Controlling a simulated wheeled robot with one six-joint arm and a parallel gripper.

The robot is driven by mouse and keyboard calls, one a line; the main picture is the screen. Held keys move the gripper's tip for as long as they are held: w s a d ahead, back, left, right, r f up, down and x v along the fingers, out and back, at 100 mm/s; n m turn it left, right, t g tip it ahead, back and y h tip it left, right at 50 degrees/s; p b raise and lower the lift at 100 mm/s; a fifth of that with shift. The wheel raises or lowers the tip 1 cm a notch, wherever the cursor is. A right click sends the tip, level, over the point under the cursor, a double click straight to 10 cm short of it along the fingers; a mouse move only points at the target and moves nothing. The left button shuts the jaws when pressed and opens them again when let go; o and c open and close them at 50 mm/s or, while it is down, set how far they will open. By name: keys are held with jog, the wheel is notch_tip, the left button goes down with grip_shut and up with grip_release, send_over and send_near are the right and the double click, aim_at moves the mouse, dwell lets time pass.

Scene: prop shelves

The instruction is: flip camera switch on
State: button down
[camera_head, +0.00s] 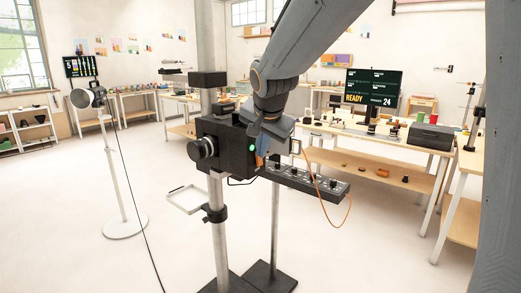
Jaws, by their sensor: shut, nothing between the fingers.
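The black camera (224,148) sits on a grey post in the middle of the view, its lens pointing left. A small green light shows on its side near the right. My gripper (262,146) is shut at the camera's right side, by the green light. My wrist and fingers cover much of that side. I cannot tell whether the fingers touch the camera, and the switch itself cannot be made out.
A black control strip (305,181) with knobs stands right of the camera, with an orange cable beside it. A lamp (88,98) on a stand is at left. A workbench (372,138) with a monitor (372,88) reading "READY" stands behind. The left floor is open.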

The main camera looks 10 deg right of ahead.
jog(key=shift+r, duration=0.15)
jog(key=shift+r+p, duration=0.5)
jog(key=shift+r, duration=0.15)
jog(key=b+v, duration=0.1)
jog(key=v, duration=1.1)
jog(key=shift+s+d, duration=0.15)
jog(key=shift+d, duration=0.6)
jog(key=shift+f, duration=0.15)
